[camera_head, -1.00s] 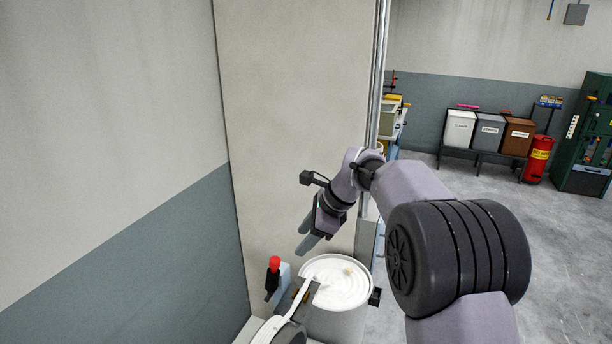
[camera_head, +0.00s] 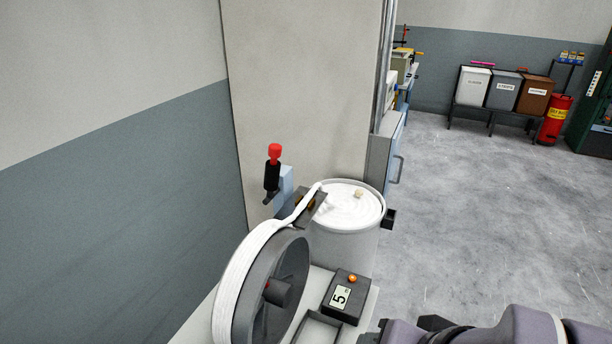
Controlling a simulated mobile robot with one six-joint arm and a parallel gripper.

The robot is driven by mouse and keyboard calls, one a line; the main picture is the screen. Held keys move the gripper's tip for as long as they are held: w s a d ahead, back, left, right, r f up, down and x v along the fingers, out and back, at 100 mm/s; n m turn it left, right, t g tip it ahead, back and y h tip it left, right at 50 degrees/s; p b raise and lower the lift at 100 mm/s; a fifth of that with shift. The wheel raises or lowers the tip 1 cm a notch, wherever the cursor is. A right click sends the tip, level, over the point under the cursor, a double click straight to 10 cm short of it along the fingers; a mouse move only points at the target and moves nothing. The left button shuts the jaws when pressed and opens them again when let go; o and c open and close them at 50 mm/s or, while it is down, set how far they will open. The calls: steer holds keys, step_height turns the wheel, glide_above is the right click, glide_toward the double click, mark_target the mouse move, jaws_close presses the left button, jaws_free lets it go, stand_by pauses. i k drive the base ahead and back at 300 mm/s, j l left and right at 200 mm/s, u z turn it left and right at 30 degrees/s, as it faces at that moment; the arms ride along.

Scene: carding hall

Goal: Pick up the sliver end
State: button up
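White sliver (camera_head: 247,262) wraps over a dark wheel (camera_head: 292,262) and runs through a dark guide (camera_head: 310,207) to the rim of a round grey can (camera_head: 343,243). Coiled white sliver (camera_head: 345,212) fills the top of the can. A small cream tuft (camera_head: 359,194) lies on the coils near the far right side; I cannot tell for sure whether it is the sliver end. Only links of my arm show at the bottom right edge. My gripper is out of view.
A dark counter box (camera_head: 345,298) showing 5 stands beside the wheel. A red-topped black handle (camera_head: 273,170) rises behind it. A pale column (camera_head: 300,90) and a blue-grey cabinet (camera_head: 384,160) stand behind the can. The floor (camera_head: 470,220) at right is clear.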

mark_target(302, 205)
steer(key=i+l+u, duration=0.95)
steer(key=l+u, duration=0.2)
steer(key=i+l+u, duration=0.15)
steer(key=l+u, duration=0.15)
steer(key=l, duration=0.2)
steer(key=i+l+u, duration=0.1)
steer(key=l+u, duration=0.15)
steer(key=l, duration=0.2)
